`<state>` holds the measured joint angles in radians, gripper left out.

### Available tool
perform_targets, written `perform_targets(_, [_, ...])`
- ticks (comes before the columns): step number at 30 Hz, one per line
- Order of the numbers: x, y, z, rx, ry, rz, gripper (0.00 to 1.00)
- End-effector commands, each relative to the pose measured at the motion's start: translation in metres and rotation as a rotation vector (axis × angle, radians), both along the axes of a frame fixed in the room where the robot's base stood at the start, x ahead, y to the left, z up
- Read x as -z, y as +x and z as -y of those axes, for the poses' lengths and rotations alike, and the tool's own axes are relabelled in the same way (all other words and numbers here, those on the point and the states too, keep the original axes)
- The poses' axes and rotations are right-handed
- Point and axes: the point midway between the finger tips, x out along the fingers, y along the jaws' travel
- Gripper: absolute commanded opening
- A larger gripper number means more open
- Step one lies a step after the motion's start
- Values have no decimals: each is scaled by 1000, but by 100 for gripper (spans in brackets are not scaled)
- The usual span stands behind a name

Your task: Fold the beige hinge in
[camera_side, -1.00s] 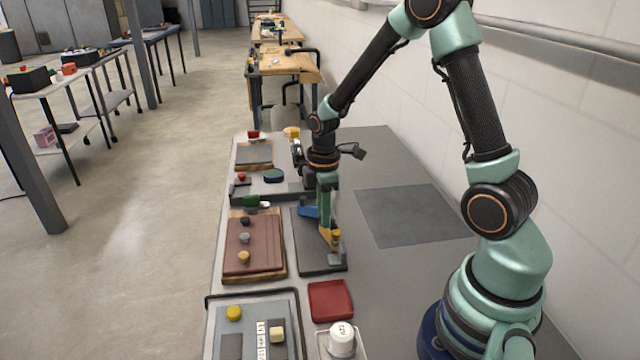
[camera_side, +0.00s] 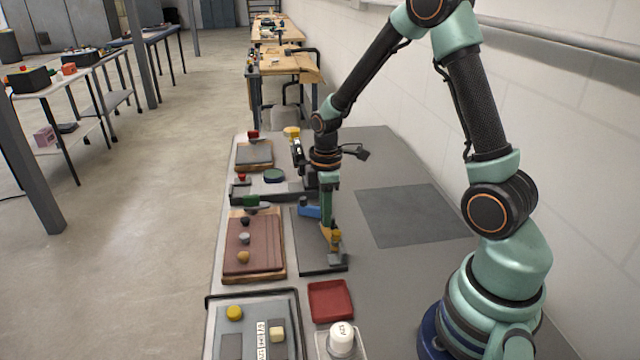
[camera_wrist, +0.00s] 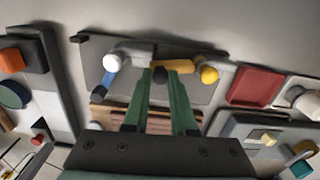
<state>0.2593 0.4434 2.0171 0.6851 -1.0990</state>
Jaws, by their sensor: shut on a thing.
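The beige hinge shows as a yellow-tan bar (camera_wrist: 178,66) on a dark grey board (camera_side: 308,262); in the side view the bar (camera_side: 326,234) lies just below my fingers. A yellow knob (camera_wrist: 208,74) stands at its right end in the wrist view. My gripper (camera_wrist: 160,78) is at the bar's left end, with its green fingers down on either side of a small dark knob (camera_wrist: 160,75). The fingers are shut on this knob and hide part of it. In the side view my gripper (camera_side: 328,224) is low over the board.
A blue piece (camera_wrist: 108,83) with a white knob (camera_wrist: 112,62) is at the board's left in the wrist view. A red tray (camera_side: 330,300) sits near the board. A reddish-brown board (camera_side: 262,258) with several knobs lies left. A flat grey patch (camera_side: 415,215) at right is clear.

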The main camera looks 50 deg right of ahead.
Motion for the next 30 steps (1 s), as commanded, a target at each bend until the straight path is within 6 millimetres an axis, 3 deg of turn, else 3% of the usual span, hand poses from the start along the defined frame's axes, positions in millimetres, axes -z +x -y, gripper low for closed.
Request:
perform_targets(11, [-1,-3,3,53,0,-4,0])
perform_targets(12, [-1,-3,3,53,0,-4,40])
perform_targets(13, [-1,-3,3,53,0,-4,51])
perform_targets(14, [-1,-3,3,53,1,-3,55])
perform_targets(24, [-2,-2,3,51,0,0,55])
perform_targets(30, [-26,-1,3,51,-1,6,55])
